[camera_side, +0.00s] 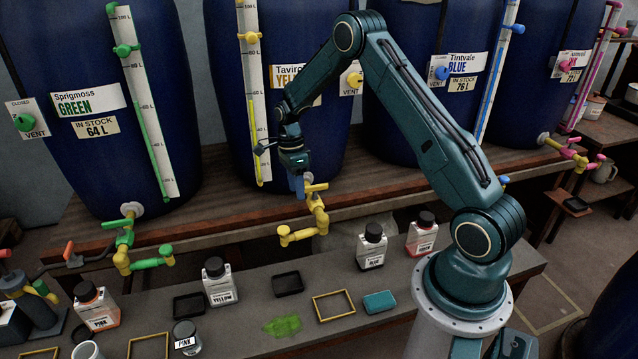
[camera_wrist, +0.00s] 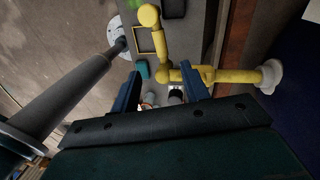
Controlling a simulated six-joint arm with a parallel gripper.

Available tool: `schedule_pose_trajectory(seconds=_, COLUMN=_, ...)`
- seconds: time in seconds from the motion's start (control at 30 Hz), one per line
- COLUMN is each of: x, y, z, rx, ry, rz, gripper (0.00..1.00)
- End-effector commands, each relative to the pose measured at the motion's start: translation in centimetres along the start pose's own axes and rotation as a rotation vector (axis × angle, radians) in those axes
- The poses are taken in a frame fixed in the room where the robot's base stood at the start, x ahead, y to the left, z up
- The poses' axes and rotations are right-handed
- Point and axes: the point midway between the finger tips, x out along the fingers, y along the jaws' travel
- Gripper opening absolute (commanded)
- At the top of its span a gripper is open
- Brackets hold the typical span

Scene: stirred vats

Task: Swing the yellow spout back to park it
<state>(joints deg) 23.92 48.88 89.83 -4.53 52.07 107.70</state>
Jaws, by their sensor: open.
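The yellow spout (camera_side: 319,219) hangs from the yellow vat's tap in the side view, with its lower arm pointing left over the gap before the bench. In the wrist view the yellow spout (camera_wrist: 165,40) runs up the picture from its pipe, beyond my fingers. My gripper (camera_side: 299,188) is beside the top of the tap in the side view, pointing down. In the wrist view my gripper (camera_wrist: 158,88) has its two fingers apart with nothing between them gripped. The right finger is close to the yellow pipe; I cannot tell if they touch.
The yellow vat (camera_side: 225,60) stands behind my gripper on a wooden shelf. A green spout (camera_side: 125,245) hangs at left. Bottles, including one labelled yellow (camera_side: 221,285), a yellow frame (camera_side: 334,305) and a teal block (camera_side: 379,302) are on the grey bench below.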

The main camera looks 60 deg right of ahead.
Motion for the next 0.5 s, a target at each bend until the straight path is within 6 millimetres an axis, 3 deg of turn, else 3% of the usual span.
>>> schedule_pose_trajectory(seconds=0.5, x=-0.1, y=0.0, z=1.2, rx=0.000, ry=0.000, rz=0.001, gripper=0.45)
